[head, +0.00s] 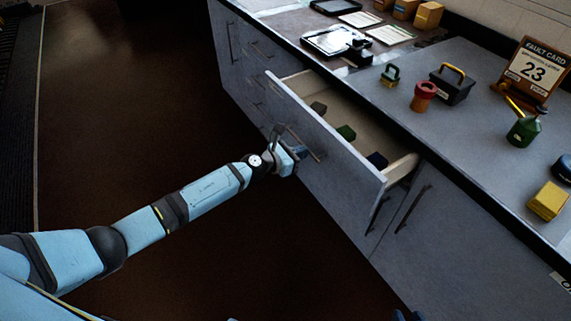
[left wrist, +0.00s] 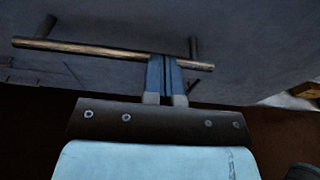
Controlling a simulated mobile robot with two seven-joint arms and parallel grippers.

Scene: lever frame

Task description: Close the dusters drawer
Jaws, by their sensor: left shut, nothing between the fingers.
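The drawer (head: 335,148) stands pulled out from the grey counter, with its front panel facing the aisle. Inside lie a few small folded-looking pieces, among them a grey one (head: 318,108), a green one (head: 346,132) and a dark blue one (head: 377,160). My left gripper (head: 301,152) is at the drawer front, by its bar handle. In the left wrist view its two blue fingers (left wrist: 165,58) are shut together with nothing between them. Their tips overlap the handle bar (left wrist: 100,51); I cannot tell whether they touch it.
Shut drawers and doors with bar handles (head: 412,210) flank the open drawer. The dark floor (head: 130,120) in front is clear.

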